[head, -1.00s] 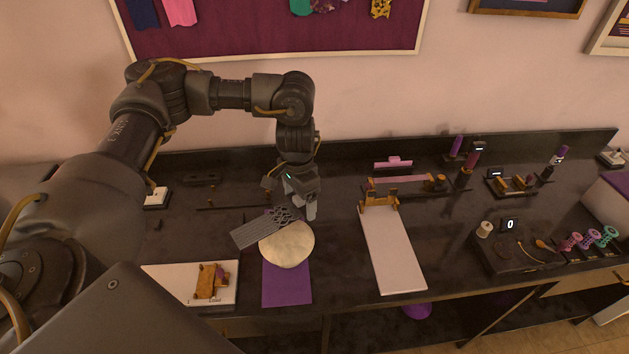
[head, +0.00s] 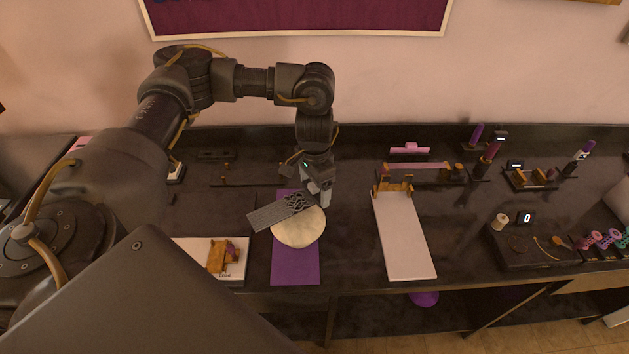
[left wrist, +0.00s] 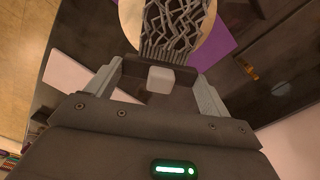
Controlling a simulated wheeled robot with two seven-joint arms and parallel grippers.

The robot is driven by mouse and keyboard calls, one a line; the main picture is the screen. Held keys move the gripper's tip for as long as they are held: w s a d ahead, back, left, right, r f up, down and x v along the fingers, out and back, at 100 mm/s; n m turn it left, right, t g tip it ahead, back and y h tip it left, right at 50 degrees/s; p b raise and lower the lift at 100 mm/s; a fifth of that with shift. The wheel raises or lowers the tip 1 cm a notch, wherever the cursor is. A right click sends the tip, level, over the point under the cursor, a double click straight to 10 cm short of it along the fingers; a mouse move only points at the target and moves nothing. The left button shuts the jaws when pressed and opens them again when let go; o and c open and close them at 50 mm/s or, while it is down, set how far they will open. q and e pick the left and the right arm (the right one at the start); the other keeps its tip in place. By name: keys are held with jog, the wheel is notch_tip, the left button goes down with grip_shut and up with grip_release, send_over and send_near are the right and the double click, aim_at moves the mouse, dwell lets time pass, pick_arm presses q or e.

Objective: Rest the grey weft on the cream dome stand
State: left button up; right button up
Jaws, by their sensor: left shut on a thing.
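The grey weft (head: 275,214) is a flat strip with a lattice end, and its solid end points to the left. It lies across the upper left part of the cream dome stand (head: 299,231) in the head view; I cannot tell whether they touch. My left gripper (head: 318,195) is at the lattice end, above and behind the dome, and is shut on the weft. In the left wrist view the lattice of the weft (left wrist: 176,22) extends beyond the fingers (left wrist: 160,75), with the dome (left wrist: 208,46) behind it. A pale block (left wrist: 160,80) sits between the fingers. My right gripper is not in view.
A purple mat (head: 294,269) lies under the dome. A white board with a wooden piece (head: 222,255) is to the left. A long white board (head: 404,240) is to the right, with spools and small stands farther right. Dark counter lies bare between the mat and long board.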

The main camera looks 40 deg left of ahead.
pick_arm(q)
jog(key=shift+f+b, duration=0.4)
jog(key=shift+f, duration=1.1)
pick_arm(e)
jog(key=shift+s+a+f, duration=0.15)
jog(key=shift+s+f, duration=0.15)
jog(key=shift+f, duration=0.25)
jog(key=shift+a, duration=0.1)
pick_arm(q)
jog(key=shift+f+p, duration=0.15)
jog(key=shift+p, duration=0.2)
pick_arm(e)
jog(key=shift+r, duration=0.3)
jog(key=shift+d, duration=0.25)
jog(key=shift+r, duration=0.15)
pick_arm(q)
jog(key=shift+p, duration=0.35)
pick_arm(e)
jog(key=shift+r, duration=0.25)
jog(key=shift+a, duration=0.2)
